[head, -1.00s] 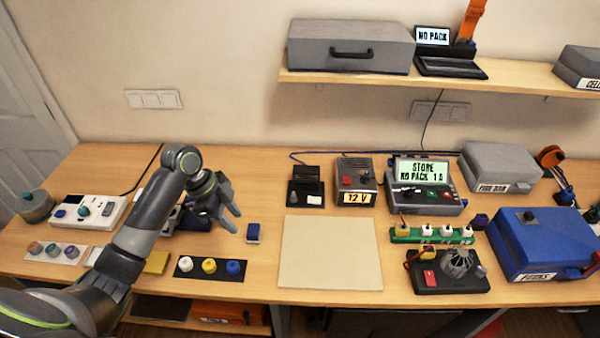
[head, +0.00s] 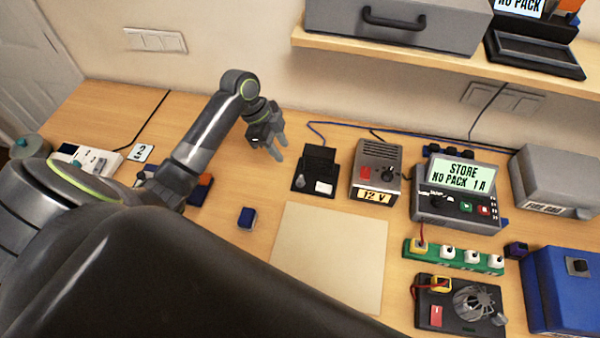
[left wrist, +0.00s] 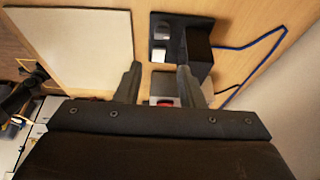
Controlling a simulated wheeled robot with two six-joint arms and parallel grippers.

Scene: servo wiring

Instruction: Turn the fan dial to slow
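No dial here carries a readable fan label. A black-based unit (head: 460,305) at the lower right bears a grey finned, fan-like part (head: 474,303), a red switch (head: 436,316) and a small grey knob-like piece (head: 500,320). My left gripper (head: 278,149) is open and empty, above the table left of the black device (head: 315,171). In the left wrist view its spread fingers (left wrist: 160,82) point towards that black device (left wrist: 198,45). My right gripper is out of view.
The display unit (head: 455,195) reads "STORE NO PACK 1 A". A green strip (head: 453,257) and a blue case (head: 565,300) stand right. The shelf (head: 430,62) overhangs the back.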

